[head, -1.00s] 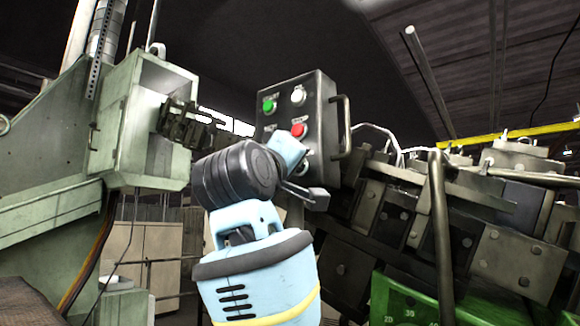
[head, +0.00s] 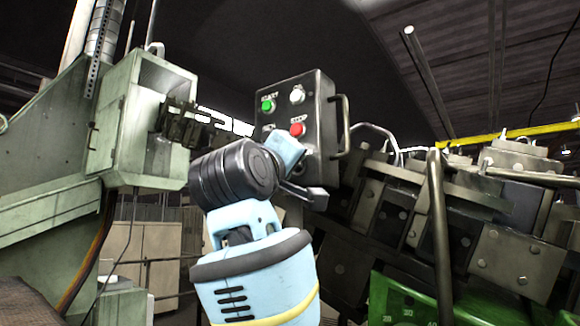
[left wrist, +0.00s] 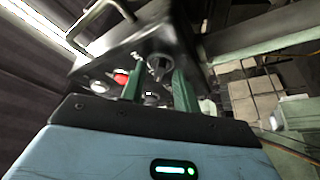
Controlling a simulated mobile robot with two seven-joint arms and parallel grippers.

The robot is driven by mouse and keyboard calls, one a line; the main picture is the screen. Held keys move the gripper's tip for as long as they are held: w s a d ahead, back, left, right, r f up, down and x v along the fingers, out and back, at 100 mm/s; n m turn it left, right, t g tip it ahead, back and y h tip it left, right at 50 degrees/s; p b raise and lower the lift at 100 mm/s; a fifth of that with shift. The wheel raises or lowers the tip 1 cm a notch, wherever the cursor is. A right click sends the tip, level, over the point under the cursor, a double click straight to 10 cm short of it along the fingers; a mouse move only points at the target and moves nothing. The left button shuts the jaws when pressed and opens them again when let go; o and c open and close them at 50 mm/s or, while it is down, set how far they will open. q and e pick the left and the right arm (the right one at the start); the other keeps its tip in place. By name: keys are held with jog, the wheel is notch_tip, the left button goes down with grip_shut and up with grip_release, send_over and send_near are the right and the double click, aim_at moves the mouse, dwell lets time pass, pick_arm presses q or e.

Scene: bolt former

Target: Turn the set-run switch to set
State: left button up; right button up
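The control box (head: 326,120) is dark, with a green button (head: 267,106), a white button (head: 297,96) and a red button (head: 297,129). The lower part of its face is hidden behind my left wrist in the head view. In the left wrist view a black rotary knob (left wrist: 158,66), which looks like the set-run switch, sits on the panel. My left gripper (left wrist: 160,76) has its two green fingers apart, with the knob seen between their tips. I cannot tell whether they touch it. Which setting the knob points at is not readable. My right gripper is in neither view.
A bar handle (head: 344,127) stands out on the box's right side. A pale green machine housing (head: 130,120) is at left. Dark bolted machine blocks (head: 490,250) and a green part (head: 405,300) fill the right.

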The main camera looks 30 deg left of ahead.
pick_arm(q)
jog(key=v, duration=0.7)
jog(key=shift+s+d+f, duration=0.1)
dwell(0.4)
